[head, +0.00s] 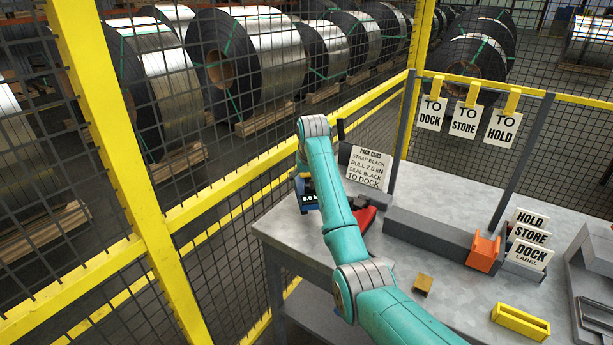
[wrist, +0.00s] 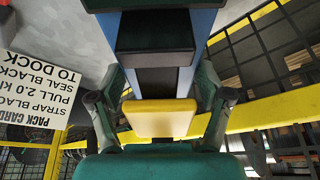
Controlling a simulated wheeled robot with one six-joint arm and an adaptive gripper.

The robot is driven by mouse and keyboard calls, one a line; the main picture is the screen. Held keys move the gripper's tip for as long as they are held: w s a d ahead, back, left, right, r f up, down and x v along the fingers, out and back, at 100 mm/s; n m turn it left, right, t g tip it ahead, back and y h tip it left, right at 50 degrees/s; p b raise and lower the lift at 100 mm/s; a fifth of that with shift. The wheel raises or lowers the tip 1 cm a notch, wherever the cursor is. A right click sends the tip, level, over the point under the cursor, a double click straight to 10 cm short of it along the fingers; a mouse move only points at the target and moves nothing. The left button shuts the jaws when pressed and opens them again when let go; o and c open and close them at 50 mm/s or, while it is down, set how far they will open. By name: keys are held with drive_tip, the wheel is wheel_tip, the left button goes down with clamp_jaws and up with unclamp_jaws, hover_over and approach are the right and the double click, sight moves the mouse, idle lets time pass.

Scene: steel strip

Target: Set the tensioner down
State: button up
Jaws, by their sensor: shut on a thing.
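The tensioner (head: 306,198) is a blue and black tool with a small lit display, partly hidden behind my arm in the head view. In the wrist view the tensioner (wrist: 199,50) shows its blue sides, black blocks and a yellow part between the fingers. My gripper (wrist: 163,112) is shut on it. The grey bench (head: 290,234) lies beside and below it in the head view; the tensioner appears near its far left edge. Whether the tensioner touches the bench cannot be told.
A pack card (head: 366,167) stands behind my arm, near a red object (head: 365,218). A grey block (head: 428,232), an orange holder (head: 483,250), label cards (head: 529,238) and yellow pieces (head: 520,322) are to the right. Yellow-framed mesh fencing (head: 110,130) closes the left.

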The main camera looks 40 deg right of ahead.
drive_tip(key=shift+f, duration=2.65)
drive_tip(key=shift+f, duration=0.25)
drive_tip(key=o, duration=1.8)
drive_tip(key=shift+c, duration=0.2)
drive_tip(key=shift+f, duration=0.3)
drive_tip(key=v, duration=1.2)
drive_tip(key=shift+r, duration=0.2)
